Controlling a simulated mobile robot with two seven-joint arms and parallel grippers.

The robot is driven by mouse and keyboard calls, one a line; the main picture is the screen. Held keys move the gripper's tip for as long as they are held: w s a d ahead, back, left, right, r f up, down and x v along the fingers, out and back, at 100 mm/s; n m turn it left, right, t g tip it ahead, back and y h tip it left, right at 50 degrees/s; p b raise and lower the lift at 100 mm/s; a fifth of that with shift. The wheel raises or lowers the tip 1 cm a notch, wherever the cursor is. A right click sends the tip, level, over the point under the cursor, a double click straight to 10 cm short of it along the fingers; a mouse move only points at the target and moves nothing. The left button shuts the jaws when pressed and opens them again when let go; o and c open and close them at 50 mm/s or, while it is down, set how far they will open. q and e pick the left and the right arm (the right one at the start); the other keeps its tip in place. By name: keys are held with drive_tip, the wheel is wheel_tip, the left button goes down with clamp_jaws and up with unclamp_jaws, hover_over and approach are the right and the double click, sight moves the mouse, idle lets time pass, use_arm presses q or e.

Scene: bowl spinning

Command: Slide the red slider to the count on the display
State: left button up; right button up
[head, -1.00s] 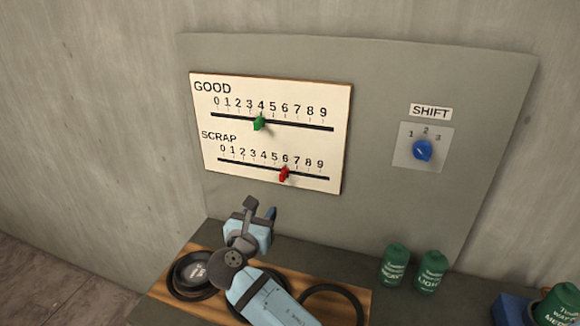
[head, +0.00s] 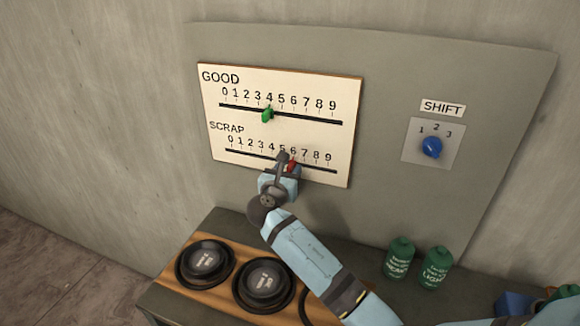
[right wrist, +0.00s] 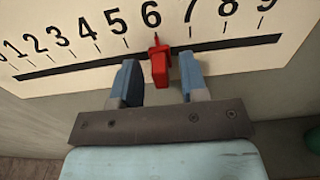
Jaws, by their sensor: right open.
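The red slider (head: 292,166) stands near 6 on the lower SCRAP track of the white scale board (head: 340,104). In the right wrist view the red slider (right wrist: 160,64) is just under the 6. My right gripper (right wrist: 160,82) is open, its two blue fingers on either side of the slider with gaps to both. In the head view my right gripper (head: 286,164) is in front of the track and partly covers the slider. The green slider (head: 267,115) stands at about 4 on the upper GOOD track. No count display is seen. My left gripper is not in view.
A blue SHIFT knob (head: 431,147) is on the grey panel (head: 470,80) to the right. Black round pads (head: 205,262) lie on the wooden board below. Green canisters (head: 399,258) and a blue bin (head: 513,303) stand at the right.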

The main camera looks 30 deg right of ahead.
sight(252, 155)
drive_tip(key=shift+w+d, duration=0.4)
drive_tip(key=shift+d, duration=0.1)
clamp_jaws()
drive_tip(key=w+a, duration=0.4)
drive_tip(key=w+a+b, duration=0.1)
drive_tip(key=w+a, duration=0.3)
drive_tip(key=w, duration=0.1)
drive_tip(key=shift+a+f+b, duration=0.1)
drive_tip(key=shift+a+b, duration=0.05)
drive_tip(key=shift+b, duration=0.15)
drive_tip(key=shift+w+a, duration=0.2)
drive_tip(key=shift+w, duration=0.1)
